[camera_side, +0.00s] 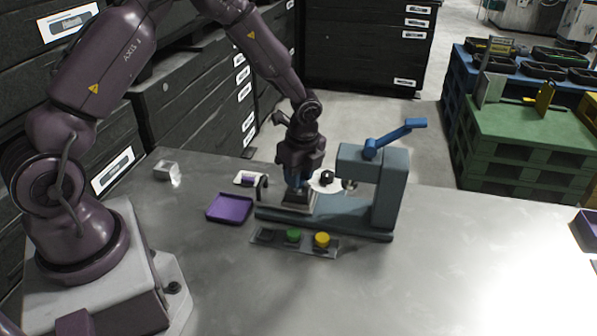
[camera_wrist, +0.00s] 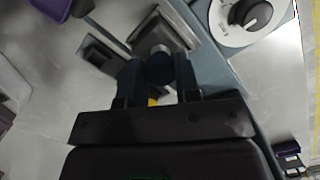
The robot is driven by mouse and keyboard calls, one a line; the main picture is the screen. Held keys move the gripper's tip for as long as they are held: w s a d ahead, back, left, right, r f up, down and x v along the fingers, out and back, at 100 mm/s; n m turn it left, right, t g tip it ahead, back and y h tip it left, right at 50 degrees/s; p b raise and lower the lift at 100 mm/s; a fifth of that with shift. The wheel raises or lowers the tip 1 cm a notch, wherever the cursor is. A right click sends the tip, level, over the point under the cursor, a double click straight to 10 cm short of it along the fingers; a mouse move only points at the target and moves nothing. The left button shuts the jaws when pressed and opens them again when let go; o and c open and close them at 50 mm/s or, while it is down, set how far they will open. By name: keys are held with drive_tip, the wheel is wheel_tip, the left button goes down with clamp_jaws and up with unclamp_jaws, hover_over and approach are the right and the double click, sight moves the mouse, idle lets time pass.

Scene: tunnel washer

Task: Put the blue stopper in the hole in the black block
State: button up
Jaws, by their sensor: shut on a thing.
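My gripper (camera_wrist: 155,80) is shut on the blue stopper (camera_wrist: 160,70), a dark blue round piece between the two fingers. In the side view my gripper (camera_side: 297,187) points down over the base of the grey-blue press. The black block (camera_wrist: 167,30) lies just beyond the stopper in the wrist view. In the side view a dark block (camera_side: 298,200) sits on the press base right under the fingers. The hole is hidden, and I cannot tell whether the stopper touches the block or is in it.
The press (camera_side: 390,190) with a blue lever (camera_side: 395,135) stands right of my gripper. A purple tray (camera_side: 230,207) lies to the left. A panel with a green button (camera_side: 293,235) and yellow button (camera_side: 322,239) is in front. A black knob (camera_side: 327,177) is behind. The front right table is clear.

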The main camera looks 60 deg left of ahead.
drive_tip(key=shift+f, duration=0.5)
idle(0.8)
drive_tip(key=o, duration=1.4)
drive_tip(key=shift+c, duration=0.2)
drive_tip(key=shift+r, duration=3.75)
